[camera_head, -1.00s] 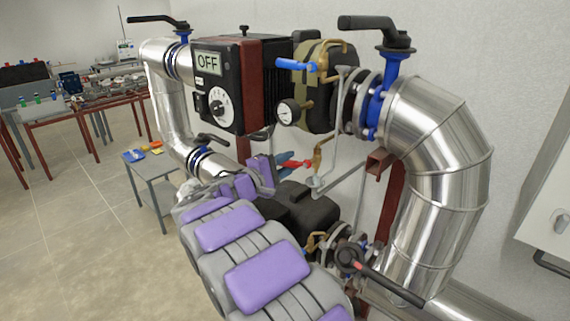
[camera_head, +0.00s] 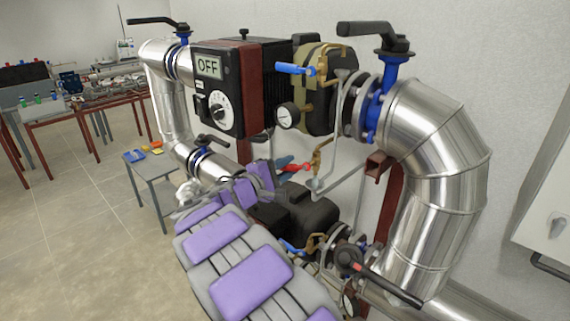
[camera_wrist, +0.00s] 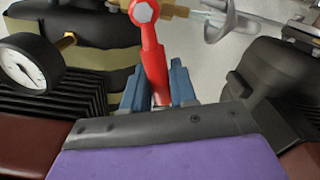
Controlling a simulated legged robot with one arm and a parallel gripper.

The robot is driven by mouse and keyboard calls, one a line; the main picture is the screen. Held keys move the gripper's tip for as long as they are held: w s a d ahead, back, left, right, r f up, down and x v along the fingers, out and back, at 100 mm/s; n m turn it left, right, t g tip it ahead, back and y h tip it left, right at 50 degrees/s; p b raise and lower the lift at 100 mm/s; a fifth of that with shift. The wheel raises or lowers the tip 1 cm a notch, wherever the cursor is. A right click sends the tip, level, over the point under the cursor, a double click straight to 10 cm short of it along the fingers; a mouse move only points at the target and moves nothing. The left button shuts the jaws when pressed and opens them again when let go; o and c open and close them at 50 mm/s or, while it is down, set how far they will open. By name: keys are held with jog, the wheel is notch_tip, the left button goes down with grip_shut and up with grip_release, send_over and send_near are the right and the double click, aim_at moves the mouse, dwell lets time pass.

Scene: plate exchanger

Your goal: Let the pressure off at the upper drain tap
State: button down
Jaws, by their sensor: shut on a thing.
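A red tap handle (camera_head: 297,168) sits on a brass tap (camera_head: 319,158), below the upper pump and above a pipe funnel. In the wrist view the red handle (camera_wrist: 153,55) runs down between my blue-grey jaws. My gripper (camera_wrist: 160,92) is shut on this handle; it also shows in the head view (camera_head: 284,163), partly hidden by my wrist. A second tap with a blue handle (camera_head: 296,69) is higher, on the upper pump. A pressure gauge (camera_head: 287,116) is beside that pump; its reading is too small to tell.
A black control box (camera_head: 222,92) reads OFF. Large metal pipes (camera_head: 428,130) run on the right, with a black-handled valve (camera_head: 375,35) on top. Another blue handle (camera_head: 294,247) shows lower down. A small grey table (camera_head: 152,167) stands at left.

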jog(key=shift+s+d+f+n+p, duration=0.2)
jog(key=shift+f+n+p, duration=0.2)
jog(key=shift+n+p, duration=0.75)
jog(key=shift+s+d+f+n+p, duration=0.2)
jog(key=shift+f+n+p, duration=0.4)
jog(key=shift+p, duration=0.95)
jog(key=n+p, duration=0.2)
jog(key=f+n+p, duration=0.1)
jog(key=shift+s+d, duration=0.25)
jog(key=shift+d, duration=0.15)
jog(key=c, duration=1)
grip_release()
jog(key=shift+a, duration=0.15)
